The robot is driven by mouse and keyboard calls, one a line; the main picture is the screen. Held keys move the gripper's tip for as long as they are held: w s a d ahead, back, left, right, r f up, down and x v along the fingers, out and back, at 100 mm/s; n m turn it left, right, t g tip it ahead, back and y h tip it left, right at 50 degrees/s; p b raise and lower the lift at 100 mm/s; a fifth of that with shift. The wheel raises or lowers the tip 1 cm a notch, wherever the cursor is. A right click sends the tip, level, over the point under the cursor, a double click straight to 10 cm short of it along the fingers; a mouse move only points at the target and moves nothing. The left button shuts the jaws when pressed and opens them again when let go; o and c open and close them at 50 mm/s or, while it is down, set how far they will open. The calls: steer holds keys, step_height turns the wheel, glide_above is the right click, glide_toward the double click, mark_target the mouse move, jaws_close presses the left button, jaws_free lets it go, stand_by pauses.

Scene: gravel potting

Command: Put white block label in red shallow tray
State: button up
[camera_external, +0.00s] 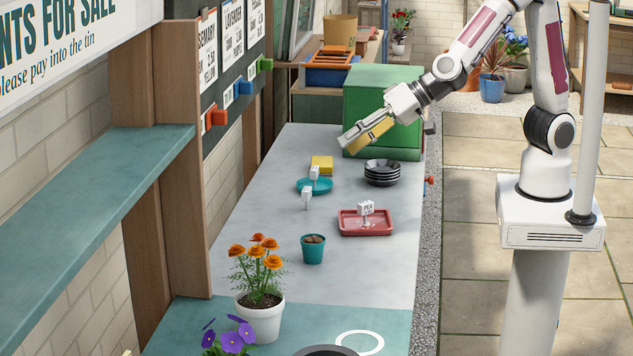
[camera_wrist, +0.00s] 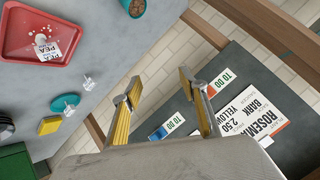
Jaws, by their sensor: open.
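A white block label (camera_external: 366,207) reading PEA stands inside the red shallow tray (camera_external: 345,232); the wrist view shows the label (camera_wrist: 48,50) and tray (camera_wrist: 14,40) at upper left. A second white block label (camera_external: 306,195) stands on the grey bench in front of the teal saucer (camera_external: 300,185), and in the wrist view it (camera_wrist: 88,83) is right of the saucer (camera_wrist: 57,100). A third white label (camera_external: 314,172) is at the saucer, apparently on it. My gripper (camera_external: 347,146) is open and empty, high above the bench's far part; its yellow-padded fingers (camera_wrist: 160,78) are apart.
A yellow block (camera_external: 322,162) lies behind the saucer. Black stacked dishes (camera_external: 382,172) and a green box (camera_external: 375,85) stand at the back. A small teal pot (camera_external: 313,251) and an orange-flowered pot (camera_external: 260,318) stand nearer. A signboard (camera_external: 228,70) borders the left.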

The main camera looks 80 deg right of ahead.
steer(key=s+d+r+n+g+y, duration=0.2)
steer(key=s+d+r+n, duration=0.2)
steer(key=s+d+r, duration=0.4)
steer(key=s+d+f+n+g+h, duration=0.1)
steer(key=s+d+f+g+h, duration=0.2)
steer(key=s+d, duration=1.1)
steer(key=s+h, duration=0.1)
steer(key=s, duration=0.3)
steer(key=shift+s+d+f, duration=0.2)
steer(key=shift+d+f, duration=0.05)
steer(key=shift+d, duration=0.1)
